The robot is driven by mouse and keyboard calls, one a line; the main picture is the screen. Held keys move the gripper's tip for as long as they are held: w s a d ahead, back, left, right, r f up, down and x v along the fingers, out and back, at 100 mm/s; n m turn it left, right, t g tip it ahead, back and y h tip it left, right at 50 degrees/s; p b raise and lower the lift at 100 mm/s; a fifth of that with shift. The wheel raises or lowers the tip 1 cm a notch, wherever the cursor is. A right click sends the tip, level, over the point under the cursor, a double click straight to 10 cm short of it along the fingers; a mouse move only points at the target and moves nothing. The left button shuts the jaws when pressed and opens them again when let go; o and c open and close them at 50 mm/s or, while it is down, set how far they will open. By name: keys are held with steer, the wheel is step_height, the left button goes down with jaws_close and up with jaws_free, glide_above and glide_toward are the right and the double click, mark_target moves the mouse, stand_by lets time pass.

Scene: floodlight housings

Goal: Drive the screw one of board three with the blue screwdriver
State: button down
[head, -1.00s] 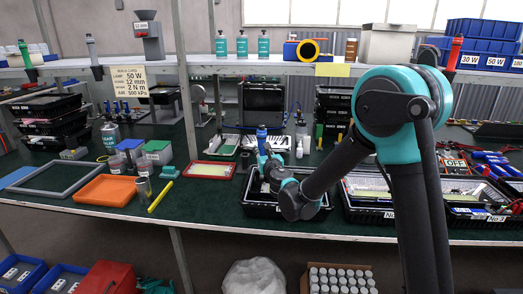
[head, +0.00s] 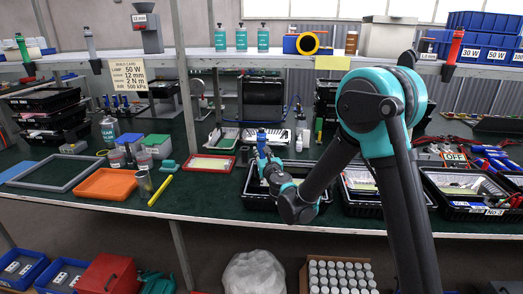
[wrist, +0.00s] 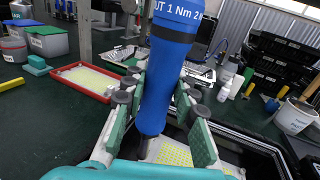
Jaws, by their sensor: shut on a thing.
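The blue screwdriver (head: 262,137) stands roughly upright in my gripper (head: 268,166). In the wrist view, my gripper (wrist: 158,92) is shut on the blue screwdriver (wrist: 168,70), with a finger on each side of it. Its lower end shows in front of a black open case (wrist: 250,143) with a pale, yellow-dotted board (wrist: 175,153) in it. I cannot tell whether the tip touches anything. The case labelled No 3 (head: 493,211) is at the far right in the head view, well away from my gripper. Its screws are too small to make out.
More open black cases line the bench front, one (head: 375,209) partly behind my arm. An orange tray (head: 105,184), a grey frame (head: 60,172) and a red-rimmed tray (head: 209,164) lie to the left. A shelf with bottles (head: 241,38) runs above the bench.

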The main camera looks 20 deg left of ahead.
mark_target(262, 145)
steer(key=shift+f, duration=2.85)
stand_by(2.1)
steer(key=shift+r, duration=0.15)
steer(key=shift+r, duration=4.6)
